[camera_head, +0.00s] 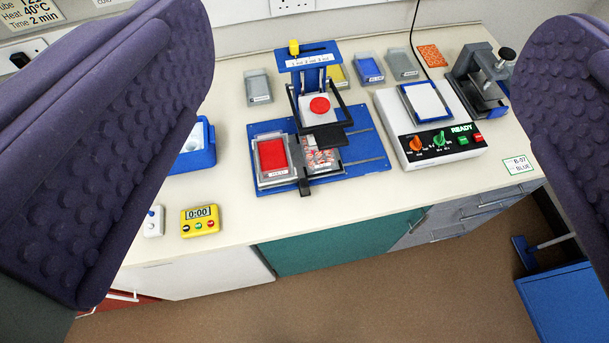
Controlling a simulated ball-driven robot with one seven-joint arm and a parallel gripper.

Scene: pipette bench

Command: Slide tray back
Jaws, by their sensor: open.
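A grey sliding tray (257,183) sits on a blue base plate (360,183) on the bench. It has a bright red square in its left part and a red-and-white patterned part at right. A small dark knob (304,187) shows at its front edge. Bare metal rails (362,161) run to its right. A stand with a blue top (310,52), dark frame and white plate with a red disc rises behind the tray. My gripper (335,130) is open and empty, its two purple studded fingers wide apart at the picture's sides, apart from the tray.
A white READY machine (430,150) and a dark press (480,85) stand at right. A blue box (198,155) and yellow timer (199,220) are at left. Several small boxes line the back. The bench front is mostly clear. A blue cabinet (570,305) stands on the floor.

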